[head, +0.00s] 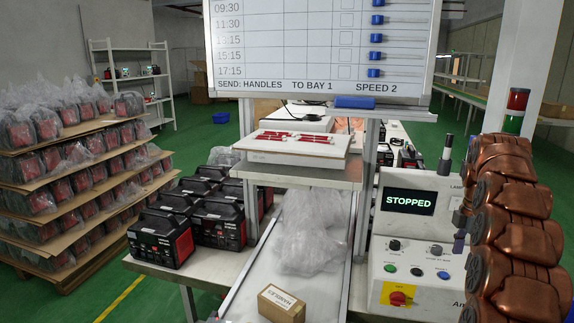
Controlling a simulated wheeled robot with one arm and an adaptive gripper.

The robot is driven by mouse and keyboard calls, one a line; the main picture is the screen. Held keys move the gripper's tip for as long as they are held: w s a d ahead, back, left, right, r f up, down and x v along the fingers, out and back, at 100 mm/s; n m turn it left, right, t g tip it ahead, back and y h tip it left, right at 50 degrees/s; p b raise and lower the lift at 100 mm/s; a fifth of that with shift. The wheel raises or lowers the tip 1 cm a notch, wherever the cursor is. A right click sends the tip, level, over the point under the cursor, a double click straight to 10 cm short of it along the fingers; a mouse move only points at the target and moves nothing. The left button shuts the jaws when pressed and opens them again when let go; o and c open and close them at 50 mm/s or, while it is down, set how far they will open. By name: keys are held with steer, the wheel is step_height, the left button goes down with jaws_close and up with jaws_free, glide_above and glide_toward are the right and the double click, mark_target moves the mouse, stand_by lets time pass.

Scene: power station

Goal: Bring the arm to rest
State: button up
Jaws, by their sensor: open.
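No gripper of mine can be made out in the head view, so I cannot see its jaws or what is near them. Large copper-coloured rounded segments (512,235) rise along the right edge; they look like links of an arm, but I cannot tell for sure. They cover part of the control box (415,245), whose display reads STOPPED.
A conveyor (255,275) carries a small carton (281,304) labelled HANDLES and clear plastic bags (308,230). Black-and-red units (160,238) stand left of it. A whiteboard (310,45) hangs above. A loaded rack (75,200) stands at left. Green floor (205,135) is open behind.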

steer(key=s+a+r+m+p, duration=0.1)
steer(key=s+a+r+m, duration=0.25)
steer(key=s+a, duration=0.45)
steer(key=s+a+r+m, duration=0.2)
steer(key=s+a+m, duration=0.3)
steer(key=a, duration=0.5)
steer(key=s+a+f+m, duration=0.2)
steer(key=s+a, duration=0.1)
steer(key=s, duration=0.6)
steer(key=s+a+f+m+p, duration=0.1)
steer(key=s+a+f+m, duration=0.2)
steer(key=s, duration=0.6)
steer(key=s+a+f+m+g, duration=0.1)
steer(key=s+a+f+m, duration=0.1)
steer(key=s, duration=0.7)
steer(key=shift+s+a+f+m+p, duration=0.2)
steer(key=shift+s+a+m+p, duration=0.25)
steer(key=shift+m, duration=0.3)
